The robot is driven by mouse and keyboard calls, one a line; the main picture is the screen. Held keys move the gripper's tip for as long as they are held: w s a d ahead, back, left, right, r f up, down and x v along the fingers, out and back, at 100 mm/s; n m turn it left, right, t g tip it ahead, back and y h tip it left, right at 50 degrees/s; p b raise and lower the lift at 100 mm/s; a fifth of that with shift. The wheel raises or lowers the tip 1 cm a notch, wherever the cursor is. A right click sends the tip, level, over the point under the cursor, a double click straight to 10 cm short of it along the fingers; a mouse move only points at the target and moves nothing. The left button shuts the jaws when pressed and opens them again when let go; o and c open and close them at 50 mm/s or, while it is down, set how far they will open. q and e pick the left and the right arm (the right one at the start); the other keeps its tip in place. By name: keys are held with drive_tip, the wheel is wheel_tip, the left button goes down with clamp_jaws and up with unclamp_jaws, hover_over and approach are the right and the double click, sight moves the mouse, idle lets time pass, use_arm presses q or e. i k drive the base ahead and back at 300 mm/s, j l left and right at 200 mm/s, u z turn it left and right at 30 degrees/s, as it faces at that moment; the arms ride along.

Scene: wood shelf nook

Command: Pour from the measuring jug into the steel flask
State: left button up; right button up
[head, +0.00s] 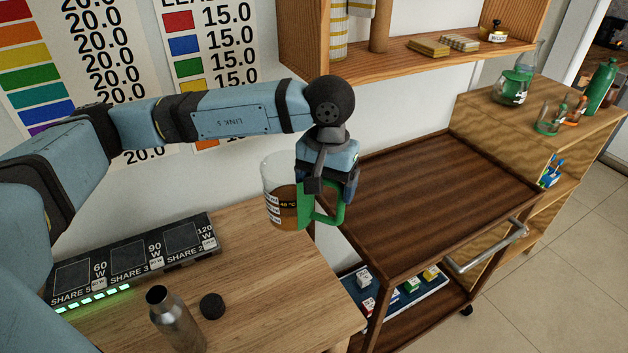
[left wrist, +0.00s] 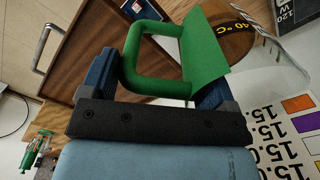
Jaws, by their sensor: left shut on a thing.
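The measuring jug (head: 281,192) is clear with a green handle and holds brown liquid in its lower part. My left gripper (head: 330,190) is shut on the jug's green handle and holds the jug upright or nearly so, above the right part of the wooden table. In the left wrist view the green handle (left wrist: 207,58) lies between the fingers of my left gripper (left wrist: 150,85). The steel flask (head: 178,322) stands open on the table at the bottom, left of and nearer than the jug; its base is cut off by the frame. My right gripper is not in view.
A black round cap (head: 212,306) lies beside the flask. A charging strip (head: 135,258) runs along the wall side of the table (head: 270,290). A dark wooden cart (head: 430,200) stands to the right, its top bare. A wall shelf (head: 400,62) is above.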

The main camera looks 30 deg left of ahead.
sight(167, 312)
drive_tip(key=l, duration=1.45)
drive_tip(key=l+u, duration=0.1)
drive_tip(key=u, duration=0.25)
drive_tip(key=l+u, duration=0.1)
drive_tip(key=u, duration=1.6)
drive_tip(key=i, duration=0.5)
